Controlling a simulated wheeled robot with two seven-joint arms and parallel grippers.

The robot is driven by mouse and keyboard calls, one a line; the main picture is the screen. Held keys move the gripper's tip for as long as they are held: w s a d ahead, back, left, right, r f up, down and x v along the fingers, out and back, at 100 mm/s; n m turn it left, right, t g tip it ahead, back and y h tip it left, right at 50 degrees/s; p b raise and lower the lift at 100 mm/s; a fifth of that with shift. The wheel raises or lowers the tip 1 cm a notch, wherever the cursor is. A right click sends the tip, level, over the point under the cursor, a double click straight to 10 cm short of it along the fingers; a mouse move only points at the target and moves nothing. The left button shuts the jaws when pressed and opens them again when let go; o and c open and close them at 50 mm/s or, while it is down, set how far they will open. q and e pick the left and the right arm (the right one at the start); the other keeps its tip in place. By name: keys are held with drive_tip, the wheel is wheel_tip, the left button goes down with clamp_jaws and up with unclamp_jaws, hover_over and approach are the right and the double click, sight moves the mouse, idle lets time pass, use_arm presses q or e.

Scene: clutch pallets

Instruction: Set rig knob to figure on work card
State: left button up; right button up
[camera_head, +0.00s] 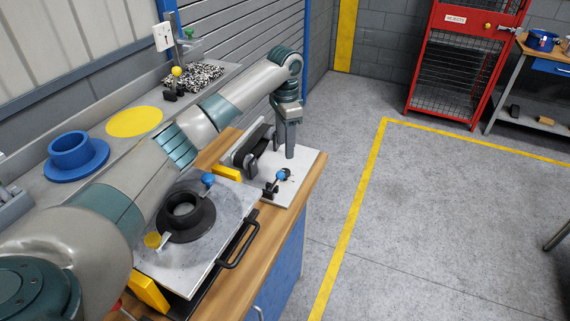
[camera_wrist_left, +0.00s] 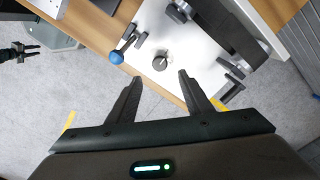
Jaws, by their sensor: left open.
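The rig is a pale plate (camera_head: 308,163) with black fittings, at the far end of the wooden bench. The knob (camera_wrist_left: 160,63), small, round and dark with a light mark, stands on the plate in the left wrist view; I cannot read its setting. I cannot make the knob out in the head view. My left gripper (camera_head: 284,146) points down over the rig plate. In the left wrist view its open fingers (camera_wrist_left: 160,77) are apart and empty, with the knob just beyond and between the tips. No readable work card shows. A small dark claw, likely my right gripper (camera_wrist_left: 27,51), shows at left.
A blue-knobbed lever (camera_head: 283,175) stands on the rig plate. Nearer on the bench is a grey plate (camera_head: 225,245) with a black ring (camera_head: 187,217). A blue flanged ring (camera_head: 76,156) and a yellow disc (camera_head: 134,121) lie on the back shelf.

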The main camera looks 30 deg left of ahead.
sight(285, 171)
use_arm(q)
wheel_tip(285, 171, down, 8)
drive_tip(key=shift+f+p, duration=0.15)
drive_tip(key=shift+p, duration=1)
drive_tip(key=shift+f, duration=0.7)
drive_tip(key=c, duration=1.1)
drive_tip(key=shift+o, duration=0.2)
